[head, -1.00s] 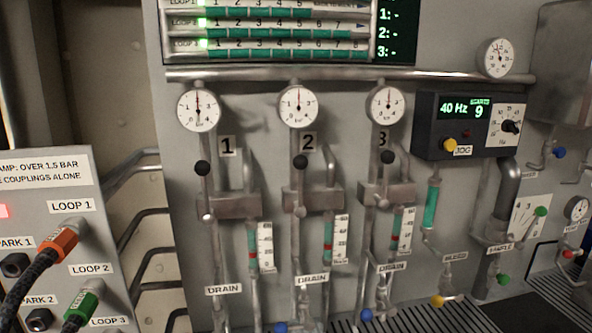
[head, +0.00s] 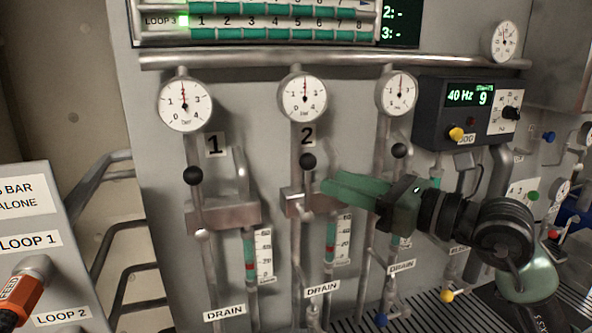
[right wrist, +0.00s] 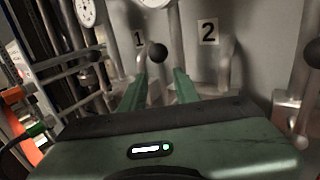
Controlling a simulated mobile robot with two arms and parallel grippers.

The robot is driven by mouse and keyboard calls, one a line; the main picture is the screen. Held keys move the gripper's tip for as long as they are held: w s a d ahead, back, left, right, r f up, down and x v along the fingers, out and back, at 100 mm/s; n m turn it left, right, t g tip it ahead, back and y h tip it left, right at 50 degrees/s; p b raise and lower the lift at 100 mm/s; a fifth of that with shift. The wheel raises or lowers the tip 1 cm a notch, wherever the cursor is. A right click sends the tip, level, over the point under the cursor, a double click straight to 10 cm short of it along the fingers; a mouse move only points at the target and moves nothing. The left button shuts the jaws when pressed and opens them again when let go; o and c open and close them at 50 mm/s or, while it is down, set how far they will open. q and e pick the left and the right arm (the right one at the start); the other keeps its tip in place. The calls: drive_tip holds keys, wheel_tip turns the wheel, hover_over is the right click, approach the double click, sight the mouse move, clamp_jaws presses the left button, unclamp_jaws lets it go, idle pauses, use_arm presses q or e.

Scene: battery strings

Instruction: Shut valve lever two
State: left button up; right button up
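Valve lever two has a black ball knob (head: 307,161) and stands upright along its pipe, under the label 2 (head: 307,134). My right gripper (head: 330,181) comes in from the right with its green fingers apart, tips just right of and slightly below the knob. In the right wrist view, the lever two knob (right wrist: 157,54) shows ahead of and a little above the gap between the two fingers (right wrist: 160,84). The fingers look empty; I cannot tell whether they touch the lever. My left gripper is not in view.
Gauges, drain pipes and a pump control box (head: 465,113) crowd the panel. A coupling stand (head: 30,240) is at the far left.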

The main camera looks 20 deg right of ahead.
sight(308, 170)
drive_tip(key=p+x, duration=0.4)
drive_tip(key=x, duration=0.2)
drive_tip(key=shift+w+a+r, duration=0.15)
drive_tip(key=shift+w, duration=0.15)
drive_tip(key=shift+w+a, duration=0.25)
drive_tip(key=shift+w, duration=0.05)
drive_tip(key=c, duration=0.7)
clamp_jaws()
